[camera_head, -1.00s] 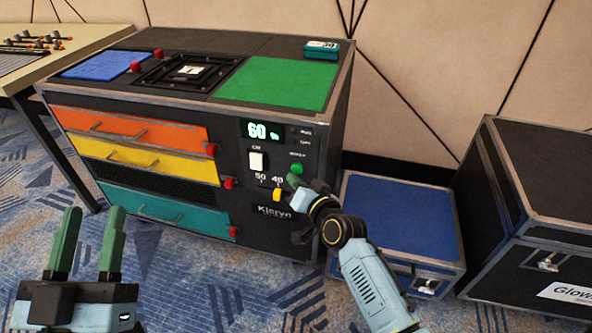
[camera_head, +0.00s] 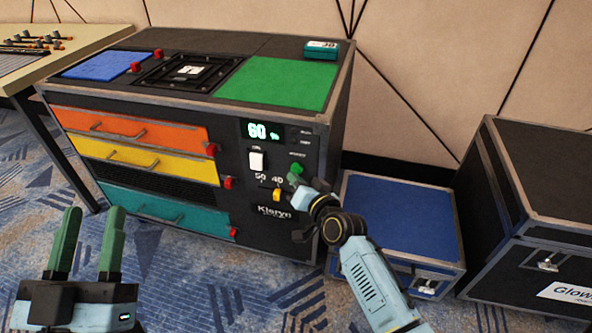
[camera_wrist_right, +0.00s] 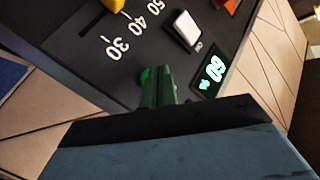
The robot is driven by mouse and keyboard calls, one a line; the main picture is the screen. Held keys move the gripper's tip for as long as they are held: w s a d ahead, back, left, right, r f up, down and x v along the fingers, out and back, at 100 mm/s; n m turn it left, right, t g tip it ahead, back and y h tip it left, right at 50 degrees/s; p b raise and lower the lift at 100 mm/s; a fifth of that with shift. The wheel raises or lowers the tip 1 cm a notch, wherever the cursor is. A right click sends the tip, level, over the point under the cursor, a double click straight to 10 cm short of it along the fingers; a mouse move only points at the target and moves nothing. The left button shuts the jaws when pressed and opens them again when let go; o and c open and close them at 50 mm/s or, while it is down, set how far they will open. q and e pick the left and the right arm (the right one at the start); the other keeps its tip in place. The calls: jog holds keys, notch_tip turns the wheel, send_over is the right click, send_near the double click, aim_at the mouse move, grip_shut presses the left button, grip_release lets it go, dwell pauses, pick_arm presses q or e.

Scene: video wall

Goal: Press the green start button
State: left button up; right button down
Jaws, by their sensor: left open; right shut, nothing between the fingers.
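The green start button (camera_head: 296,168) is on the right part of the black cabinet's front panel, below the lit display (camera_head: 262,131) reading 60. My right gripper (camera_head: 294,180) is shut and empty, with its green fingertips right at the button's lower edge. In the right wrist view the shut fingers (camera_wrist_right: 157,84) partly cover the green button (camera_wrist_right: 145,76). I cannot tell whether they touch it. My left gripper (camera_head: 88,242) is open and empty, low at the left, away from the cabinet.
A white switch (camera_head: 257,161) and a yellow slider (camera_head: 277,195) sit close to the button. Orange, yellow and teal drawers with red knobs fill the cabinet's left front. A blue-topped case (camera_head: 400,222) and a black case (camera_head: 530,215) stand to the right.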

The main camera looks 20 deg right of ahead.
jog(key=shift+w+d, duration=0.4)
jog(key=shift+w, duration=0.2)
dwell(1.1)
jog(key=shift+s, duration=0.15)
jog(key=shift+s+a+p, duration=0.5)
jog(key=shift+s+p, duration=0.1)
jog(key=shift+s, duration=0.1)
jog(key=shift+a, duration=0.1)
jog(key=s+a+p, duration=0.1)
jog(key=s+p, duration=0.1)
jog(key=s+a+p, duration=0.1)
jog(key=s, duration=0.1)
jog(key=shift+a, duration=0.35)
